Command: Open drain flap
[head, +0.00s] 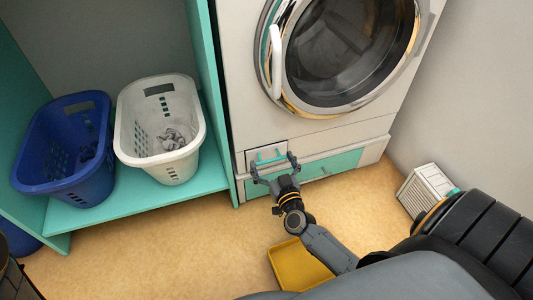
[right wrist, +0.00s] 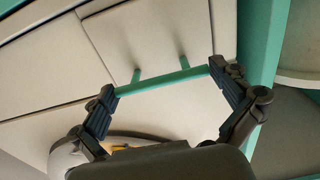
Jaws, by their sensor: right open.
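The drain flap (head: 262,149) is a small pale square panel low on the left of the washing machine's front. It looks flush with the front. Its teal bar handle (right wrist: 160,79) stands off the panel on two short posts in the right wrist view. My right gripper (head: 273,164) is open at the handle. In the right wrist view the gripper (right wrist: 163,78) has one finger near each end of the bar; whether the fingers touch it I cannot tell. My left gripper is not in view.
The washing machine (head: 240,100) has a round door above the flap and a teal drawer front (head: 335,164) beside it. Blue (head: 100,180) and white (head: 160,168) baskets stand on a teal shelf at left. A yellow container (head: 298,268) and a white slatted box (head: 425,190) are on the floor.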

